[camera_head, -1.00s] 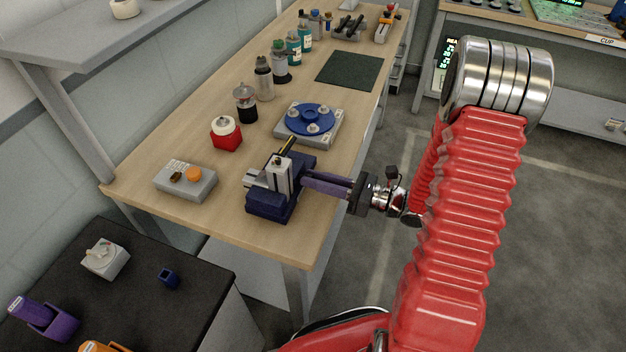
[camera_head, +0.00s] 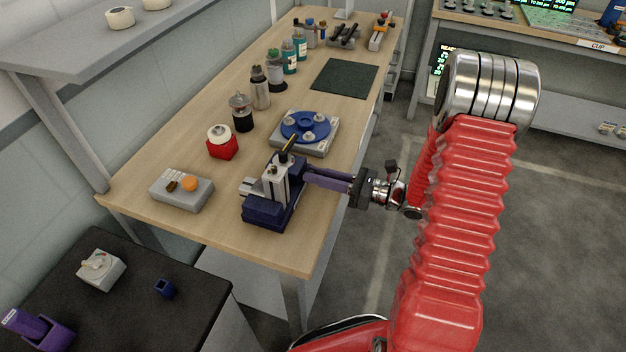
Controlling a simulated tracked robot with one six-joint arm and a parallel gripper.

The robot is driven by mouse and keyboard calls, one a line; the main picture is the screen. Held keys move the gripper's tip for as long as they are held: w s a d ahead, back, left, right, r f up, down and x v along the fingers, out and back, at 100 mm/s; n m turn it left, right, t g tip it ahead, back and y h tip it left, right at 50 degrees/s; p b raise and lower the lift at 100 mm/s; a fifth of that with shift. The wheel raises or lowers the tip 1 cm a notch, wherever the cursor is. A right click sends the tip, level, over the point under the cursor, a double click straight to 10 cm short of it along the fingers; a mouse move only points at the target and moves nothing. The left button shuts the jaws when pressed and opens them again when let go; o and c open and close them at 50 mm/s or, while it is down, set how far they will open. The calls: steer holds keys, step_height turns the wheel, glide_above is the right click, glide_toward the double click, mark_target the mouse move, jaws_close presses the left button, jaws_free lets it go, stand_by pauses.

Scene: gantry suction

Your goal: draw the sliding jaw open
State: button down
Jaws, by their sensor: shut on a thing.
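A dark blue vise (camera_head: 263,213) stands at the near right edge of the wooden bench, with an upright grey block (camera_head: 275,184) on it. A black rod with a yellow part (camera_head: 288,149) sticks up at the block's top. My gripper (camera_head: 309,177) reaches in from the right with its purple fingers level beside the block. It is shut on the vise's sliding jaw; the fingertips and the gripped part are mostly hidden behind the block.
A grey fixture with a blue disc (camera_head: 305,128) stands just behind the vise. A control box with an orange button (camera_head: 182,192) and a red pot (camera_head: 222,147) are to the left. Bottles line the bench further back. Open floor lies to the right.

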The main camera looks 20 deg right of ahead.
steer(key=c, duration=1.5)
jaws_free()
steer(key=shift+c, duration=0.2)
steer(key=v, duration=1.4)
steer(key=shift+s, duration=0.1)
